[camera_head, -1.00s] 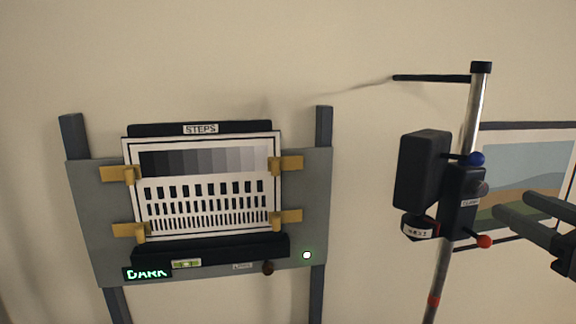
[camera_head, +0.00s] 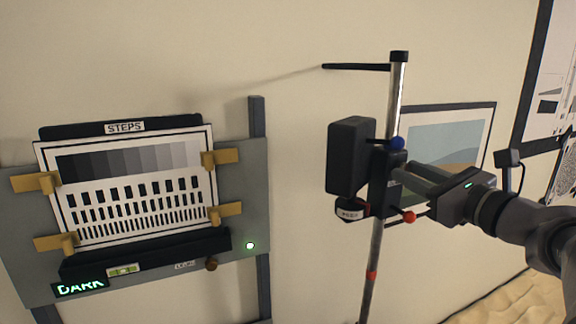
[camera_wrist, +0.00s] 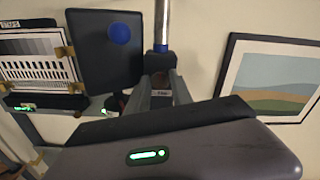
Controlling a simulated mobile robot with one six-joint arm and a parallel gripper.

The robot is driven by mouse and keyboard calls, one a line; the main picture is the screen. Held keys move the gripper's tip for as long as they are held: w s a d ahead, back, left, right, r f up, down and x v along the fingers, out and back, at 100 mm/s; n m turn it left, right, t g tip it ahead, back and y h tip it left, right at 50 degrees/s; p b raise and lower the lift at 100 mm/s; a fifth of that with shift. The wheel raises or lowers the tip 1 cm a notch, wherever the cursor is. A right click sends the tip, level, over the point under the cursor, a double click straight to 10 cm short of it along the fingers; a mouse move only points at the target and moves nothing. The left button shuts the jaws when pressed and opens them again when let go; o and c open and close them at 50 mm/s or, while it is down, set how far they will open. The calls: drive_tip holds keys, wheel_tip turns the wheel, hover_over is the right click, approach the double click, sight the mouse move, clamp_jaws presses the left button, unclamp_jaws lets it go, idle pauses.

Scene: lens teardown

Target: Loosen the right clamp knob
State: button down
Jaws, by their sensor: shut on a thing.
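The dark clamp block (camera_head: 380,185) sits on the upright metal pole (camera_head: 397,95), with a blue ball-ended lever (camera_head: 397,143) above and a red ball-ended lever (camera_head: 409,217) below. My gripper (camera_head: 402,178) reaches in from the right, its fingers at the right face of the clamp. They are shut on the clamp knob, which the fingers hide in the head view. In the wrist view the two fingers (camera_wrist: 160,88) converge at the clamp, just above its small label; the knob is hard to make out between them. The blue ball (camera_wrist: 119,33) shows there too.
A black box (camera_head: 351,155) is mounted left of the clamp. A thin black rod (camera_head: 355,67) sticks out left near the pole's top. The chart board (camera_head: 240,180) stands at left, reading DARK. A framed landscape (camera_head: 450,130) hangs behind my gripper.

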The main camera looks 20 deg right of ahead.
drive_tip(key=shift+n+b, duration=0.3)
drive_tip(key=shift+b, duration=0.25)
drive_tip(key=n+b, duration=0.1)
drive_tip(key=b, duration=0.1)
drive_tip(key=n+b, duration=0.1)
drive_tip(key=b, duration=0.1)
drive_tip(key=shift+f+n+b, duration=0.3)
drive_tip(key=shift+n, duration=0.1)
drive_tip(key=n+b, duration=0.5)
drive_tip(key=b, duration=0.2)
drive_tip(key=n+b, duration=0.5)
drive_tip(key=b, duration=0.1)
drive_tip(key=shift+n, duration=0.4)
drive_tip(key=shift+r+n+b, duration=0.2)
drive_tip(key=shift+n+b, duration=1.6)
drive_tip(key=shift+r, duration=0.1)
drive_tip(key=c, duration=1.1)
unclamp_jaws()
